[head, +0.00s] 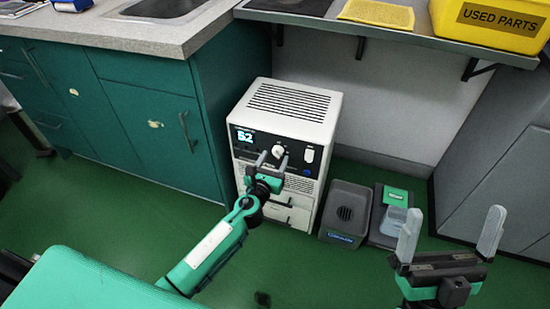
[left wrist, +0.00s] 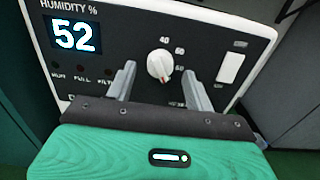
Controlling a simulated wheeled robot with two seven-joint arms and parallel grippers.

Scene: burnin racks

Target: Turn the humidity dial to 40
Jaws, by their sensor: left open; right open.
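The dehumidifier (head: 290,104) is a white box standing on the green floor, with a dark control panel on its front. Its display (left wrist: 73,34) reads 52 under the label "HUMIDITY %". The white humidity dial (left wrist: 160,65) has a red mark at its lower right side; it also shows in the head view (head: 278,151). Small numbers surround it, with 40 above it. My left gripper (left wrist: 160,88) is open, its fingers pointing at the panel on either side and just below the dial, apparently not touching it. My right gripper (head: 451,237) is open and empty at the lower right.
A white switch (left wrist: 231,67) sits right of the dial. A grey bin (head: 345,207) and a dark box with a green label (head: 397,197) stand right of the dehumidifier. Green cabinets (head: 140,115) are at its left. A shelf (head: 350,22) with a yellow bin (head: 490,30) overhangs behind.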

